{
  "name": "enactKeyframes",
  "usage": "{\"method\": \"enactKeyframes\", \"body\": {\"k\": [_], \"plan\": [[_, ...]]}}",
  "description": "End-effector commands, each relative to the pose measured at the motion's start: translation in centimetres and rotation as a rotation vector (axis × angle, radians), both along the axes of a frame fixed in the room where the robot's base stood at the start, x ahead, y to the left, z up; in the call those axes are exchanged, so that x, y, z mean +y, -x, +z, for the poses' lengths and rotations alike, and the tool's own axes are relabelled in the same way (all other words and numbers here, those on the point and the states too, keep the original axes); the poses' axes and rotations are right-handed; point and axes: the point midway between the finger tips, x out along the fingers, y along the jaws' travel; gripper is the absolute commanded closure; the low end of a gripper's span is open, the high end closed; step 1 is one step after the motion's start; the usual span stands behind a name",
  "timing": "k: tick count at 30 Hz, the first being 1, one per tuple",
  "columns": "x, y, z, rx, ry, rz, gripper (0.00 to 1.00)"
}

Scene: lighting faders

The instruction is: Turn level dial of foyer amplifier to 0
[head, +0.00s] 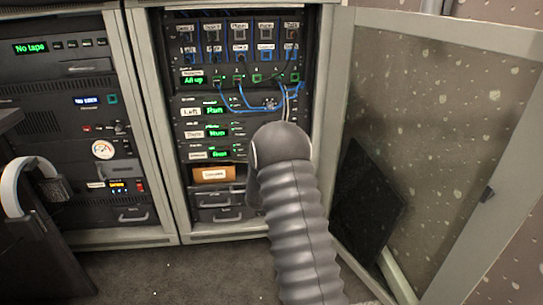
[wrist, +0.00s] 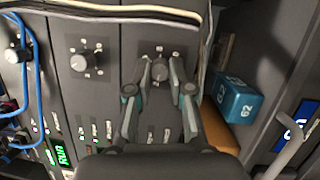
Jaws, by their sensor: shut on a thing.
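Three amplifiers are stacked in the open rack, each with a white label and a green display. The lowest amplifier (head: 197,155) sits just above the shelf; its label is too small to read surely. In the wrist view its panel is turned sideways, and a round dark dial (wrist: 160,69) with scale marks sits between my fingertips. My gripper (wrist: 160,78) is shut on this dial, one finger on each side. The pointer and scale figures are too small to read. In the head view my arm hides the gripper and dial.
Neighbouring dials (wrist: 83,61) sit on the amplifiers above. Pale cables (wrist: 110,12) and blue cables (head: 238,98) hang close by. A blue box (wrist: 237,100) lies beside the panel in the wrist view. The rack's glass door (head: 440,110) stands open on the right.

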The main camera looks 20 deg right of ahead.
Motion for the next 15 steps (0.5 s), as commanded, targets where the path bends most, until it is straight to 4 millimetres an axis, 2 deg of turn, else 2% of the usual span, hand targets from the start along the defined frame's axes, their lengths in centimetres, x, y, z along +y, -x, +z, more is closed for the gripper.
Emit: {"method": "enactKeyframes", "body": {"k": [15], "plan": [[-0.49,0.07,-0.18,0.136,0.467,-0.006,1.00]]}}
